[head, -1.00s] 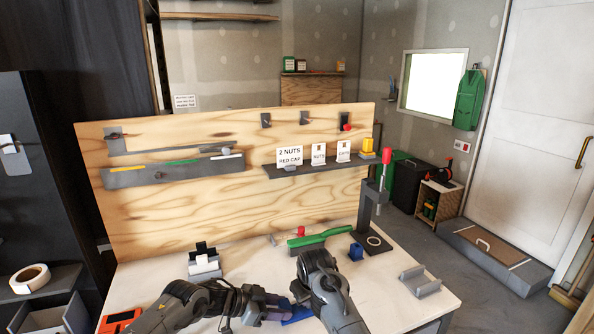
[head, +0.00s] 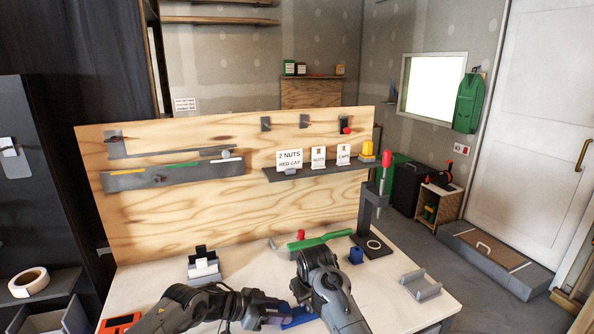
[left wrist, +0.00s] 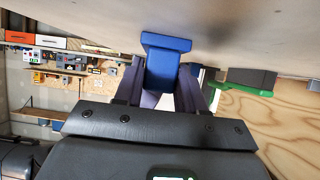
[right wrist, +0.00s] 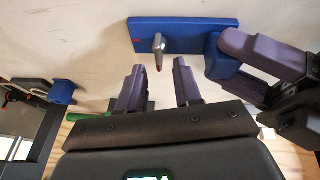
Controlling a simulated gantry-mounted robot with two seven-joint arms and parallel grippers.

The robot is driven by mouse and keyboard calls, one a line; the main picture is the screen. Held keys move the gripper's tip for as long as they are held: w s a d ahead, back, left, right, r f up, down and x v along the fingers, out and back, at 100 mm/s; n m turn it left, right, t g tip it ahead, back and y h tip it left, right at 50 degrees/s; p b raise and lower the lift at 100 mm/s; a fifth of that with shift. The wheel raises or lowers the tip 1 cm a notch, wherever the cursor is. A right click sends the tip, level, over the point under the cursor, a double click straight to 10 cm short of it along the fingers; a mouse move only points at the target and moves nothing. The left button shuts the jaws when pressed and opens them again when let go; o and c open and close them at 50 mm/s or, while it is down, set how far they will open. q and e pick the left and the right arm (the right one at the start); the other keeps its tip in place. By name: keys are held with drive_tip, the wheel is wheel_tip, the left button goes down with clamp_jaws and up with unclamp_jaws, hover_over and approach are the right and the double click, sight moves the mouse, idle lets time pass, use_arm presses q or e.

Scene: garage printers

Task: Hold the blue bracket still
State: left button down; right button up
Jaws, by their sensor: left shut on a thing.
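The blue bracket (head: 298,317) lies at the front of the white workbench in the head view, partly hidden by my arms. My left gripper (head: 288,312) is shut on one end of it; the left wrist view shows the bracket (left wrist: 165,62) between the fingers. In the right wrist view the bracket's flat plate (right wrist: 195,30) has a metal pin (right wrist: 159,47) standing from it and a small red mark. My right gripper (right wrist: 159,90) is open and empty, facing the pin and apart from it. Its fingertips are hidden in the head view.
Behind my arms lie a green-handled tool (head: 320,241) and a small blue block (head: 356,255). A press (head: 374,215) with a red handle stands at the bench's back right. A grey cradle (head: 420,286) is at the right, a grey holder (head: 204,266) at the left. A plywood board (head: 230,215) closes the back.

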drive_tip(key=shift+r, duration=0.7)
drive_tip(key=shift+f, duration=0.1)
drive_tip(key=shift+f, duration=1.55)
drive_tip(key=shift+o, duration=0.5)
drive_tip(key=o, duration=0.5)
drive_tip(key=shift+c, duration=0.2)
drive_tip(key=n, duration=0.2)
drive_tip(key=n+y, duration=0.1)
drive_tip(key=n, duration=0.1)
drive_tip(key=shift+d+r+g+y, duration=0.1)
drive_tip(key=shift+d+g+y, duration=0.05)
drive_tip(key=shift+g+y, duration=0.15)
drive_tip(key=shift+n+y, duration=0.3)
drive_tip(key=shift+n, duration=0.7)
